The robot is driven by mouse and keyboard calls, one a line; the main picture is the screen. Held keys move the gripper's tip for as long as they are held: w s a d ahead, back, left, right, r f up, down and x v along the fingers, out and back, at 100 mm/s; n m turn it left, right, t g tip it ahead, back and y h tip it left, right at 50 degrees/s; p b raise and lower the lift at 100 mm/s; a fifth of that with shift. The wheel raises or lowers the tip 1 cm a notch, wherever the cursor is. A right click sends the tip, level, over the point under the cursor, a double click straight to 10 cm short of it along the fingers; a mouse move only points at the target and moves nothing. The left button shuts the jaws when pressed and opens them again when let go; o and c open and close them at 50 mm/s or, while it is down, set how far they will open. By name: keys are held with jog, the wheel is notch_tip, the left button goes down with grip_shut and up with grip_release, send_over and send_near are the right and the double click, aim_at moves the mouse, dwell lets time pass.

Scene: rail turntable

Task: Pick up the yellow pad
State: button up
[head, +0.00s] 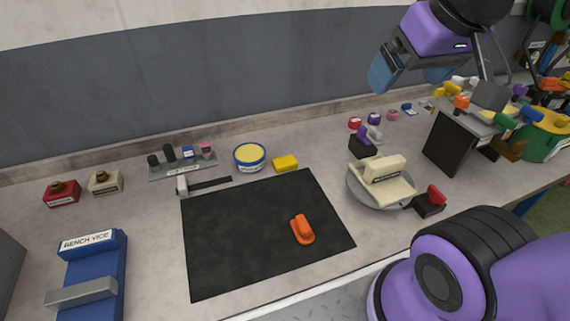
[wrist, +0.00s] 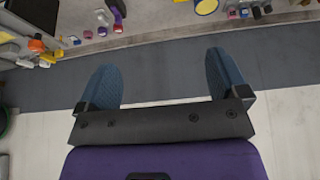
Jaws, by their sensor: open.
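A small yellow block, which looks like the yellow pad (head: 285,163), lies on the grey bench just behind the black mat in the head view. A round blue tin with a yellow top (head: 249,156) stands just left of it. My gripper (head: 408,75) is raised high at the upper right, well away from the pad. In the wrist view its two blue fingers (wrist: 165,85) are spread wide with nothing between them. The pad cannot be made out in the wrist view.
The black mat (head: 230,240) holds an orange tool (head: 302,229). A hammer (head: 205,184) lies at its back edge. A round turntable with a cream block (head: 381,170) stands right, with black clamps beside it. A blue bench vice (head: 92,270) is at left. A crowded tool rack (head: 470,120) stands far right.

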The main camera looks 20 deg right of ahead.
jog(key=w+a+f+g, duration=0.1)
jog(key=w+f+g, duration=0.15)
jog(key=w, duration=0.95)
jog(key=g, duration=0.3)
send_over(285, 160)
notch_tip(285, 160, down, 27)
notch_tip(285, 160, down, 11)
jog(key=shift+f, duration=0.1)
jog(key=c, duration=0.8)
jog(key=shift+o, duration=0.2)
